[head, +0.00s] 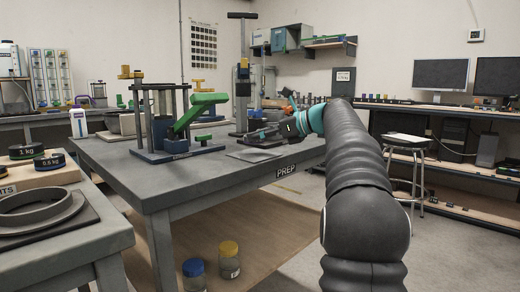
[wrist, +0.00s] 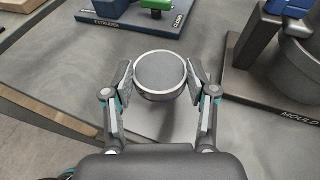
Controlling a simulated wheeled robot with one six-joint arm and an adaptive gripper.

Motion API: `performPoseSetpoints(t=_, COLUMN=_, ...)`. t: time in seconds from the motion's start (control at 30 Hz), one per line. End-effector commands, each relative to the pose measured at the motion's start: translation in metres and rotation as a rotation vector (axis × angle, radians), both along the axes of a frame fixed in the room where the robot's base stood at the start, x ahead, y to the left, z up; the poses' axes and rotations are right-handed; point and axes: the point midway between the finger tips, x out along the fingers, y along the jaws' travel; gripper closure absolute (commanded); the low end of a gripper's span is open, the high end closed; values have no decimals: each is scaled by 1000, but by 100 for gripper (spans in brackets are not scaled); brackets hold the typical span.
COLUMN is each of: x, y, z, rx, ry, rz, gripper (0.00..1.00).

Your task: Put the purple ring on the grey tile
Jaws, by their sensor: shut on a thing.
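My gripper (wrist: 160,88) is shut on a round grey piece (wrist: 160,72) with a pale rim and a darker grey middle. One finger presses on each side of it. In the head view my gripper (head: 290,126) is above the right part of the PREP table, and the held piece is not clear. A flat grey plate (head: 248,155), perhaps the grey tile, lies near the table's front edge, left of my gripper.
The PREP table (head: 205,180) carries a press with a green lever (head: 200,108) at its left.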

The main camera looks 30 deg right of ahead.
Motion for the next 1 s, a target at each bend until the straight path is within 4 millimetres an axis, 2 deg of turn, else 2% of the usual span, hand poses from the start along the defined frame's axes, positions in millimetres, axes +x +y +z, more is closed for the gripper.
performPoseSetpoints(t=0.1, x=0, y=0, z=-20, rx=2, ry=2, rz=-1, gripper=86)
performPoseSetpoints(t=0.2, x=-1, y=0, z=-32, rx=2, ry=1, rz=0, gripper=86)
performPoseSetpoints(t=0.6, x=-1, y=0, z=-36, rx=1, ry=1, rz=1, gripper=86)
performPoseSetpoints(t=0.63, x=-1, y=0, z=-35, rx=1, ry=1, rz=1, gripper=36)
performPoseSetpoints(t=0.7, x=0, y=0, z=-35, rx=1, ry=1, rz=1, gripper=18)
performPoseSetpoints(t=1.0, x=0, y=0, z=-35, rx=1, ry=1, rz=0, gripper=18)
